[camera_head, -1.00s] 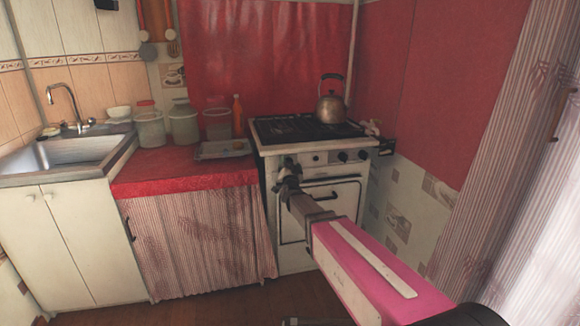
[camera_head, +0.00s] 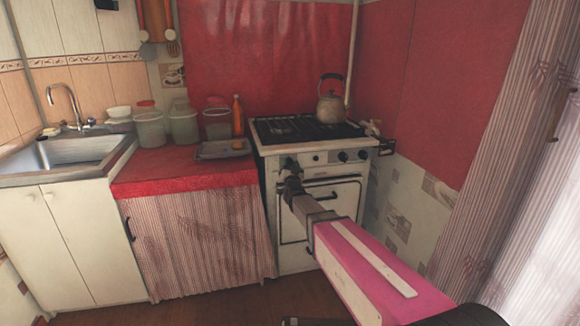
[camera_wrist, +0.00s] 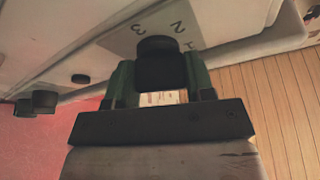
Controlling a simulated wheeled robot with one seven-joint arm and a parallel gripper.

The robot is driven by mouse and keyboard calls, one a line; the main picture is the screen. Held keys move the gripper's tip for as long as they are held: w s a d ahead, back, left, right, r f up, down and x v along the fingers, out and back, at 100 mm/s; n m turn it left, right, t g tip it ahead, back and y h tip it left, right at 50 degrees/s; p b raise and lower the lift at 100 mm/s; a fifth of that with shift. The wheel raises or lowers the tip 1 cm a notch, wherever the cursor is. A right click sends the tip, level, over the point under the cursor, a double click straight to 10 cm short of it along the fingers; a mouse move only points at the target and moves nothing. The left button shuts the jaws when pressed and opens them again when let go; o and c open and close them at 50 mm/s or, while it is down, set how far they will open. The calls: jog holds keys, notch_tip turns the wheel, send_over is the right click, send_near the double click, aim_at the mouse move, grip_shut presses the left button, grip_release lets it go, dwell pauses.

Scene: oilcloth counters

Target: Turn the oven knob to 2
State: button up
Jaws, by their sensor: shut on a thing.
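The white stove (camera_head: 300,242) stands at the right end of the counter, with its knob panel along the front. The oven knob (camera_wrist: 158,46) is black and round in the wrist view, on a plate (camera_wrist: 125,42) with the digits 2 and 3 visible beside it. My gripper (camera_wrist: 162,75) is at this knob, its green-sided fingers on both sides of it and shut on it. In the head view my gripper (camera_head: 288,172) reaches the left end of the panel and hides the knob there. Which number the knob points to cannot be told.
Other black stove knobs (camera_head: 343,156) sit to the right on the panel. A kettle (camera_head: 331,104) stands on the hob. A tray (camera_head: 222,153), jars (camera_head: 184,124) and an orange bottle (camera_head: 238,116) stand on the red counter (camera_head: 150,172). The oven door handle (camera_head: 322,199) lies below the panel.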

jog(key=n+y, duration=0.2)
jog(key=n, duration=0.2)
jog(key=n+y, duration=0.2)
jog(key=n, duration=0.2)
jog(key=shift+g, duration=0.4)
jog(key=shift+n+g+y, duration=0.4)
jog(key=shift+n+y, duration=0.35)
jog(key=shift+n, duration=0.75)
jog(key=shift+n+g+y, duration=0.4)
jog(key=shift+n+y, duration=0.35)
jog(key=shift+n, duration=0.75)
jog(key=o, duration=0.9)
jog(key=v, duration=1)
jog(key=shift+s+d+f, duration=0.15)
jog(key=shift+s+d, duration=0.1)
jog(key=shift+s, duration=0.05)
